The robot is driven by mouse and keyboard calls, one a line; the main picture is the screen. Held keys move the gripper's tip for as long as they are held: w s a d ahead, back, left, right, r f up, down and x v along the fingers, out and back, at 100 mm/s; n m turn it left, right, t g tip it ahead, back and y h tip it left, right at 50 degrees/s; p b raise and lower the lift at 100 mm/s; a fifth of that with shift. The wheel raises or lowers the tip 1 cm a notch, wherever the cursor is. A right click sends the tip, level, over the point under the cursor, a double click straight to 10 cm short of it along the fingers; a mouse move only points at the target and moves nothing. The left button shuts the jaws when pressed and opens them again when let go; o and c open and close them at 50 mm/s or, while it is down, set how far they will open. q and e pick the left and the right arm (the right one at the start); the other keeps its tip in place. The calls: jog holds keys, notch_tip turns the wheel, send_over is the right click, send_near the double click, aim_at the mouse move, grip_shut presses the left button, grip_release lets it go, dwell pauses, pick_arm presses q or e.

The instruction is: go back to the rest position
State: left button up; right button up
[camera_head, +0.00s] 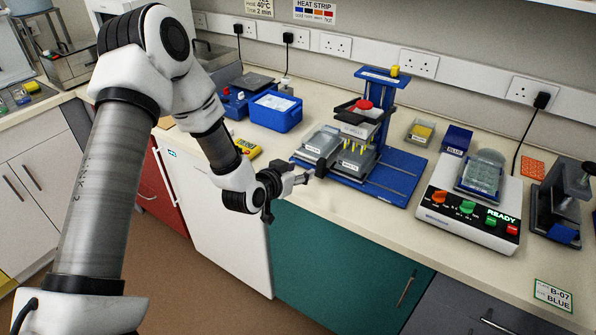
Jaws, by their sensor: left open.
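My left arm comes in from the left and reaches over the front edge of the bench. My left gripper (300,178) is at its end, near the front left corner of the blue pipette stand (396,188). Its small dark jaws are open, and nothing shows between them. It is close to a grey tray (322,142) on the stand; I cannot tell whether they touch. The stand has a blue column, a red knob (363,105) and yellow tips (356,150) above a second tray. My right gripper is not in view.
A white device reading READY (465,215) stands right of the stand, with a clear-lidded plate on it. A blue box (275,111) and a yellow device (247,148) are to the left. A dark press (562,205) is far right. The front bench strip is mostly clear.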

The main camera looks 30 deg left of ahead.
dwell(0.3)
pick_arm(q)
jog(key=s+d+f+m+g, duration=0.1)
jog(key=s+d+f+g, duration=0.25)
jog(key=s+f, duration=0.5)
jog(key=s+d+f+m+g, duration=0.1)
jog(key=s+d+f+g, duration=0.4)
jog(key=f, duration=0.6)
jog(key=s+f+n+g, duration=0.1)
jog(key=s+f+g, duration=0.1)
jog(key=s, duration=0.8)
jog(key=s+f+n+g, duration=0.1)
jog(key=s+f+g, duration=0.2)
jog(key=s, duration=0.8)
jog(key=shift+s+d+n, duration=0.2)
jog(key=shift+s+n, duration=0.1)
jog(key=shift+n, duration=0.1)
jog(key=shift+w, duration=0.1)
